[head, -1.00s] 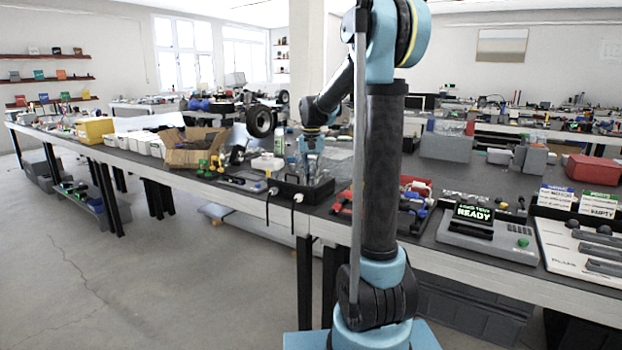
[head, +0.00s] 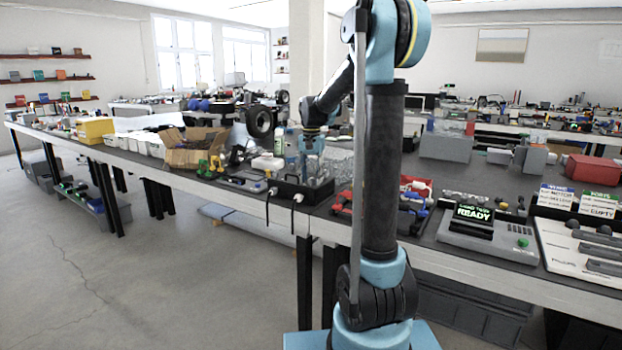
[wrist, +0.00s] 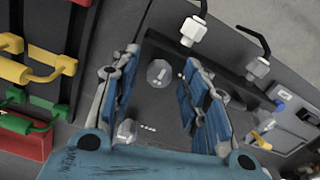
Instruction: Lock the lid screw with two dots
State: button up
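My gripper (wrist: 163,75) is open, with its blue fingers apart and nothing held between them. In the wrist view a dark lid surface (wrist: 160,102) shows between the fingers. A round, clear-grey screw (wrist: 159,72) with a pale mark on its head lies between the fingertips, with small white dots, apparently two, at its right. Another screw (wrist: 126,130) sits lower, near the left finger, with a row of small white dots beside it. In the head view my gripper (head: 312,168) points down over the black box (head: 290,190); the screws are too small to tell there.
A grey "READY" tester (head: 485,230) stands right of my arm.

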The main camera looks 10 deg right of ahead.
aim_at(312, 178)
jog(key=shift+r, duration=0.1)
notch_tip(312, 178, up, 12)
dwell(0.7)
jog(key=shift+f, duration=0.2)
jog(key=s+d+f+n+t, duration=0.1)
jog(key=s+d+f, duration=0.25)
jog(key=s, duration=0.75)
jog(key=s+d+f+n, duration=0.2)
jog(key=s+f, duration=0.3)
jog(key=s, duration=0.5)
jog(key=s+d+f+n+t, duration=0.1)
jog(key=s+d+f+n, duration=0.1)
jog(key=s+f, duration=1.3)
jog(key=shift+s+d+f, duration=0.2)
jog(key=shift+d+f, duration=0.1)
jog(key=shift+f, duration=0.4)
